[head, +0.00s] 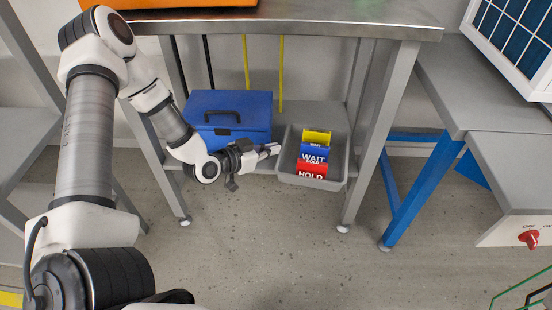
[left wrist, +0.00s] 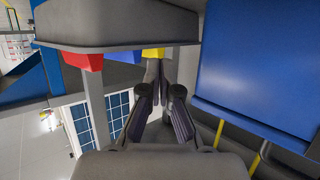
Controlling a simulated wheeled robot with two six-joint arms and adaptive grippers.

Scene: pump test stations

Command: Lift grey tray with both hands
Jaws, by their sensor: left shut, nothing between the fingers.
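The grey tray (head: 315,184) sits on the lower shelf of the metal bench in the head view. It holds a yellow block (head: 318,136), a blue block (head: 313,154) marked WAIT and a red block (head: 311,170) marked HOLD. My left gripper (head: 276,149) is shut and empty, its tips at the tray's left side; I cannot tell if they touch it. In the left wrist view the tray (left wrist: 130,22) spans the top, and the shut fingertips (left wrist: 155,68) point towards it. My right gripper is in neither view.
A blue toolbox (head: 232,103) with a dark handle stands on the shelf left of the tray, close to my left wrist. Bench legs (head: 376,140) rise right of the tray. A blue-legged table (head: 425,185) stands further right. The floor in front is clear.

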